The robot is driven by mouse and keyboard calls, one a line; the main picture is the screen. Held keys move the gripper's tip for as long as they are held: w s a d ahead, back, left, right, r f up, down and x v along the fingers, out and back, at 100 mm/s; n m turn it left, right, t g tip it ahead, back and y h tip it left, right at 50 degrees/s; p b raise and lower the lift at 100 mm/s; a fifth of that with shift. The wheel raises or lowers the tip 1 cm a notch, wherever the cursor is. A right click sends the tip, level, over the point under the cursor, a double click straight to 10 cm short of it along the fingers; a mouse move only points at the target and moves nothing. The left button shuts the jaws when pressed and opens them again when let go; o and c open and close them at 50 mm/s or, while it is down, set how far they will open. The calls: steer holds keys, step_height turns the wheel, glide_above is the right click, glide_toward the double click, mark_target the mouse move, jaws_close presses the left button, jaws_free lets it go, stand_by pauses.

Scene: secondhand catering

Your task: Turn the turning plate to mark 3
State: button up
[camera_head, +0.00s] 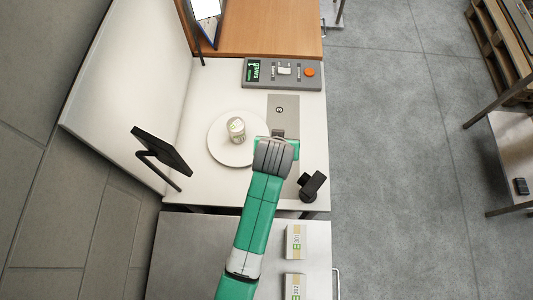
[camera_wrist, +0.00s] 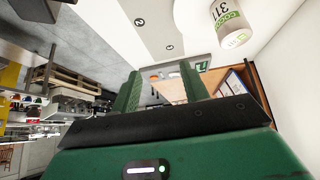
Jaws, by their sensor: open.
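The turning plate (camera_head: 222,151) is a white disc on the white table. A white can (camera_head: 236,130) with a green and grey label stands on it. In the wrist view the plate's edge (camera_wrist: 193,22) and the can (camera_wrist: 231,25) show at the upper right. A grey strip (camera_head: 283,103) right of the plate bears a round mark; two marks show on it in the wrist view (camera_wrist: 150,30), their numbers hard to read. My gripper (camera_head: 276,146) is over the strip, just right of the plate. Its two green fingers (camera_wrist: 160,90) are apart with nothing between them.
A grey control box (camera_head: 282,73) with a green display, switches and an orange button stands behind the plate. A black screen (camera_head: 161,151) is at left, a black device (camera_head: 311,185) at right. Two cartons (camera_head: 296,242) sit on the front counter.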

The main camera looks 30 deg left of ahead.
steer(key=f+g, duration=0.1)
steer(key=f, duration=0.4)
steer(key=s+a+f, duration=0.1)
steer(key=f, duration=0.4)
steer(key=s+a+f+g+b, duration=0.1)
steer(key=f, duration=0.4)
steer(key=shift+s+a+f+n+g+h, duration=0.1)
steer(key=shift+f+n+g+h, duration=0.15)
steer(key=shift+n+g+h, duration=0.05)
jaws_close()
